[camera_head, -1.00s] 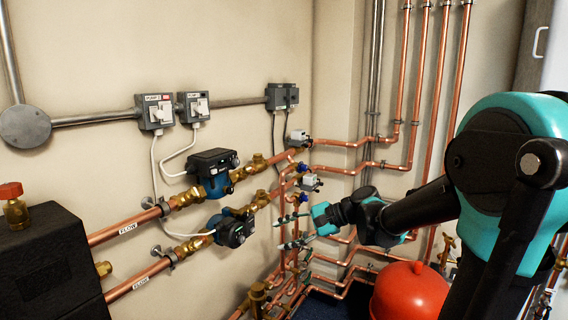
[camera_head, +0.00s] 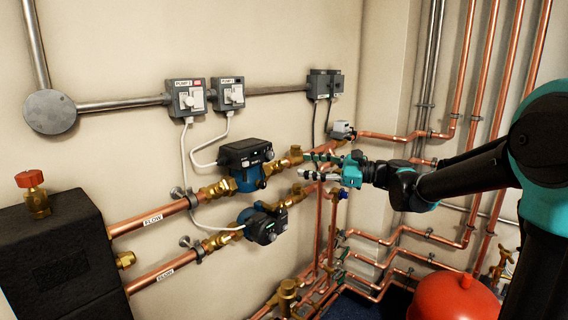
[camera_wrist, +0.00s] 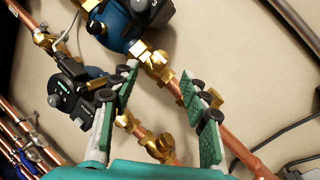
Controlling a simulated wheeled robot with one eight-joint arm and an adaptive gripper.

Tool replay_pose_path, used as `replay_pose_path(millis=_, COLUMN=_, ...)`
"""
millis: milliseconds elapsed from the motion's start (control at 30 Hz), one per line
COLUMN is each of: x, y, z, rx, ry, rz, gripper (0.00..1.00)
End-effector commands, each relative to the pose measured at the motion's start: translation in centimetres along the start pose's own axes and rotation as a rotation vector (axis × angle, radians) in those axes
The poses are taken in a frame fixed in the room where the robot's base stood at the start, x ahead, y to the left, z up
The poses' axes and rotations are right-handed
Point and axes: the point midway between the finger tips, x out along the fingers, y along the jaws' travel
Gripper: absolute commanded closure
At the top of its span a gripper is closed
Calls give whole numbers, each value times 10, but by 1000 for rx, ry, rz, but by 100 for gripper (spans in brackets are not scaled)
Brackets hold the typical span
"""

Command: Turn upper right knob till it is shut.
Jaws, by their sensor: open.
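The upper pump (camera_head: 242,165) is on the upper copper pipe, with a brass valve (camera_head: 289,157) on its right; I take this valve's knob as the upper right one, though its turn position is too small to tell. My gripper (camera_head: 308,166) is just right of that valve, fingers pointing left. In the wrist view my gripper (camera_wrist: 162,76) is open and empty, its padded fingers spread either side of the pipe. Contact cannot be told.
The lower pump (camera_head: 262,225) and its brass valve (camera_head: 294,197) sit just below. A grey actuator box (camera_head: 342,130) is above my gripper, and a blue fitting (camera_head: 342,194) below it. A red vessel (camera_head: 455,300) stands at lower right.

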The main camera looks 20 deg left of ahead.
Motion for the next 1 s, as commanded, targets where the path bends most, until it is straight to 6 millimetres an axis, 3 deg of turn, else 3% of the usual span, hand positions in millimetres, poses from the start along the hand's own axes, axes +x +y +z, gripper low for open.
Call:
replay_pose_path(millis=200, x=44, y=1, z=0, rx=-1, ry=-1, rz=4, gripper=54)
replay_pose_path(millis=400, x=71, y=0, z=0, rx=-1, ry=0, rz=2, gripper=54)
replay_pose_path(millis=600, x=82, y=0, z=0, rx=-1, ry=0, rz=0, gripper=54)
replay_pose_path(millis=867, x=83, y=0, z=0, rx=-1, ry=1, rz=0, gripper=54)
replay_pose_path(millis=1000, x=83, y=0, z=0, rx=-1, ry=1, rz=0, gripper=70)
